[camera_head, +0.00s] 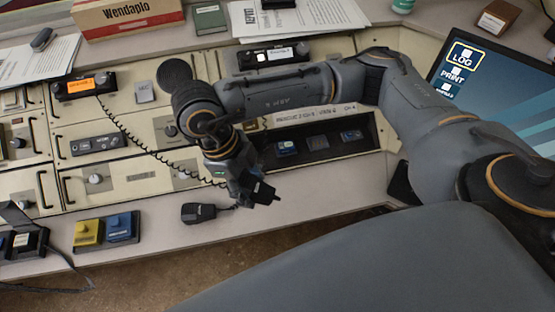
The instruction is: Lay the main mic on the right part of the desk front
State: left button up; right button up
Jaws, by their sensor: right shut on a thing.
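The main mic (197,213) is a dark hand microphone at the pale desk front (290,222), left of my right gripper. Its narrow tail points right, toward the gripper. A coiled black cord (133,141) runs from the orange-screen radio (85,86) down to behind the gripper. My left gripper is not in view.
A yellow and blue button box (105,232) stands on the desk front left of the mic. A black device (24,243) is farther left. A recess with several small items (317,143) is behind my gripper. A monitor (490,75) stands right.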

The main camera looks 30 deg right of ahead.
jog(key=s+a+f+m+t+y+b, duration=0.1)
jog(key=s+a+f+m+t+y, duration=0.2)
jog(key=m, duration=1.2)
jog(key=s+a+f+m+t+y+b, duration=0.15)
jog(key=s+m+y, duration=0.4)
jog(key=m, duration=0.95)
jog(key=shift+g, duration=0.25)
jog(key=w+d+f, duration=0.2)
jog(key=w+f, duration=0.1)
jog(key=w, duration=0.1)
jog(key=w+d+f, duration=0.2)
jog(key=w+f, duration=0.1)
jog(key=w, duration=0.1)
jog(key=w+d+f, duration=0.2)
jog(key=w+f, duration=0.2)
jog(key=shift+w+d+p, duration=0.3)
jog(key=shift+w+p, duration=0.05)
jog(key=shift+w, duration=0.05)
jog(key=shift+w+d+f, duration=0.1)
jog(key=shift+w+f, duration=0.05)
jog(key=shift+f, duration=1.65)
